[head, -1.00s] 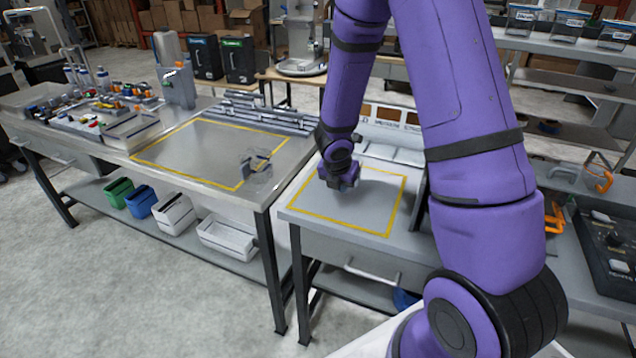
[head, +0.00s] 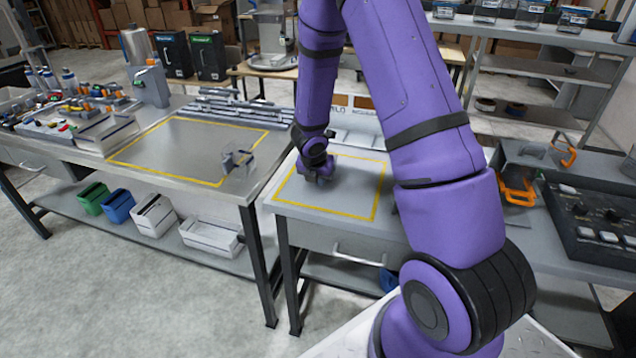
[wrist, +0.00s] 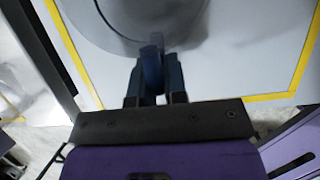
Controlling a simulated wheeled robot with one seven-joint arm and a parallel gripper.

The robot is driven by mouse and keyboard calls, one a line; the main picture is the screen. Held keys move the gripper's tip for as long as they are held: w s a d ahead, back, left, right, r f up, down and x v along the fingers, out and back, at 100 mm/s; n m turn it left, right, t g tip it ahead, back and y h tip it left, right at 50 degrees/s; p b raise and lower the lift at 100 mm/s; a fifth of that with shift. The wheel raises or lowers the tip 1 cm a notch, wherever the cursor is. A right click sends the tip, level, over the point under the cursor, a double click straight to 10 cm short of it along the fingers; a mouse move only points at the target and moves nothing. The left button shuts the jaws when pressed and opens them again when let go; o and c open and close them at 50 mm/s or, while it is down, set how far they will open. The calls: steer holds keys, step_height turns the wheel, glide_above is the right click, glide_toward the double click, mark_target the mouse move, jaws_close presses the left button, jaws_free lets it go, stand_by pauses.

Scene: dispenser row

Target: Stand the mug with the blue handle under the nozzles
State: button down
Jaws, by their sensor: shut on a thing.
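In the wrist view my gripper (wrist: 155,88) is shut on the dark blue handle (wrist: 152,60) of a mug. The mug's round, pale grey body (wrist: 105,22) lies just beyond the fingertips and is cut off by the top edge. In the head view my gripper (head: 317,170) is low over the grey table with the yellow outline (head: 335,195), near the left side of the outline. The mug cannot be made out there. I cannot tell whether it touches the table. The nozzles cannot be made out in either view.
A pale panel with orange-brown squares (head: 362,103) stands behind the outline, partly hidden by my arm. A clear-looking grey object (head: 237,160) stands at the right of the left table's outline. A button console (head: 600,215) and orange clamps (head: 517,192) are at right.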

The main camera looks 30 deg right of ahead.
steer(key=shift+f, duration=0.25)
steer(key=c, duration=1.6)
jaws_free()
steer(key=shift+f, duration=0.1)
steer(key=o, duration=0.5)
steer(key=shift+c, duration=0.2)
